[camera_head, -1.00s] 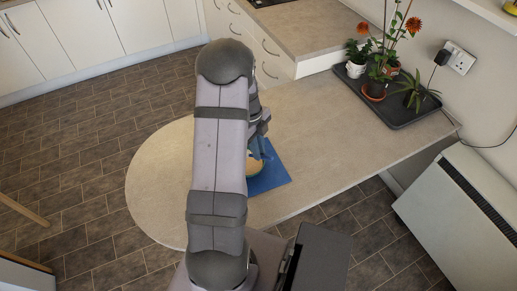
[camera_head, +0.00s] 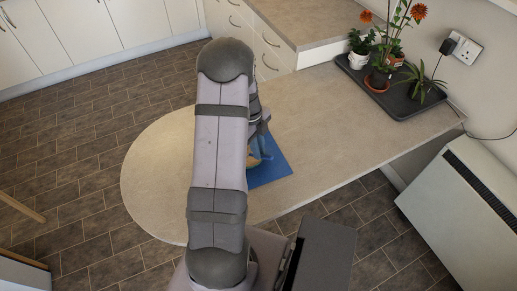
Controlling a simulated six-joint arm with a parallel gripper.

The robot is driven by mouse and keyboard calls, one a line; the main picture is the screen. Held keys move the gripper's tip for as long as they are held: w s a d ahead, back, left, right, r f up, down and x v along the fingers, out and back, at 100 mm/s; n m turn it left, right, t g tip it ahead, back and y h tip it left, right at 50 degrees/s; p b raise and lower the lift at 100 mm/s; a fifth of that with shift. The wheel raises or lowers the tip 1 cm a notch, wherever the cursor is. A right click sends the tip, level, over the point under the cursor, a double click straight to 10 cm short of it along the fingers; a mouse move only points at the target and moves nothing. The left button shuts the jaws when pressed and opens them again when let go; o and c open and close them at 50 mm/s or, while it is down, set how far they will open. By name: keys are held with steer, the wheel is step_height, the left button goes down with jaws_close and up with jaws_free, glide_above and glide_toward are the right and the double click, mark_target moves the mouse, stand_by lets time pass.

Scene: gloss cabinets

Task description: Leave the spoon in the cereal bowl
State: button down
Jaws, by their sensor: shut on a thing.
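A tan bowl (camera_head: 253,162) stands on a blue mat (camera_head: 272,174) on the table. Only the bowl's right edge shows, since my arm hides the rest of it. My gripper (camera_head: 262,154) is low over the bowl's far right side and overlaps its rim in the picture. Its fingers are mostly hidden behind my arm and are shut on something. I cannot make out the spoon; the arm and fingers cover that spot.
The pale table (camera_head: 320,125) is clear to the right of the mat and at its rounded left end. A dark tray (camera_head: 400,97) with several potted plants stands at the far right by the wall. A white heater (camera_head: 465,215) is at the right.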

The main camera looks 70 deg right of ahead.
steer(key=c, duration=1.7)
jaws_free()
steer(key=shift+r, duration=0.1)
steer(key=shift+w+d+r+b, duration=0.15)
steer(key=shift+r+b, duration=0.25)
steer(key=shift+r, duration=0.8)
steer(key=shift+w+a+r+b, duration=0.1)
steer(key=shift+w+r+b, duration=0.25)
steer(key=shift+r, duration=0.8)
steer(key=shift+w+d+r+b, duration=0.1)
steer(key=shift+r+b, duration=0.35)
steer(key=shift+r, duration=0.75)
